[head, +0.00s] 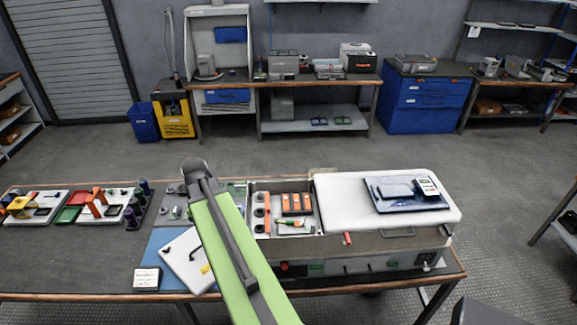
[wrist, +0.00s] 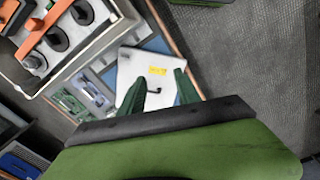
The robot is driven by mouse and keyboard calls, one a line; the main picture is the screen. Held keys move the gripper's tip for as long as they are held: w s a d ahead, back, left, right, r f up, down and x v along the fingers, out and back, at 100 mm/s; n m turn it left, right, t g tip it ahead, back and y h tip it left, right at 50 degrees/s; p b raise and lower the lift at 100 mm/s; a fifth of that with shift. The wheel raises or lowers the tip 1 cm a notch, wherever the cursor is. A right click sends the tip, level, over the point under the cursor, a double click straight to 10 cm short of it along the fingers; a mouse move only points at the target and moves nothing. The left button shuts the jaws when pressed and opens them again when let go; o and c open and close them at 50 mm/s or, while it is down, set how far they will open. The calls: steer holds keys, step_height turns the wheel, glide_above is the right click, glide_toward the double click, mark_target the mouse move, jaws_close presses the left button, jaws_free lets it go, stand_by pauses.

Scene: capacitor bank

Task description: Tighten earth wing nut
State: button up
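My gripper (wrist: 160,78) shows in the wrist view with its two dark green fingers apart and nothing between them. Beyond the fingers lies a white cover panel (wrist: 138,65) with a black handle and a yellow label. The open capacitor box (head: 253,228) stands on the bench in the head view, holding orange parts and dark round terminals. Its corner also shows at the upper left of the wrist view (wrist: 72,72), with an orange bar across dark terminals. I cannot make out the earth wing nut in either view. My arm hides part of the bench, and the fingers do not show in the head view.
A white lid (head: 335,190) right of the open box carries a blue tray (head: 378,203) with a meter. The white cover panel (head: 180,262) lies on a blue mat (head: 150,250). Coloured parts and trays (head: 85,218) fill the bench's left.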

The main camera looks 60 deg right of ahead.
steer(key=s+d+r+n+p, duration=0.1)
steer(key=s+d+r+p, duration=0.1)
steer(key=s+d+r, duration=0.35)
steer(key=s+d+r+p, duration=0.2)
steer(key=s+d+p, duration=0.1)
steer(key=d, duration=0.5)
steer(key=n+p, duration=0.2)
steer(key=p, duration=0.1)
glide_toward(290, 221)
step_height(290, 221, down, 9)
steer(key=b, duration=1.8)
steer(key=shift+d, duration=0.1)
steer(key=shift+r, duration=0.1)
jaws_close()
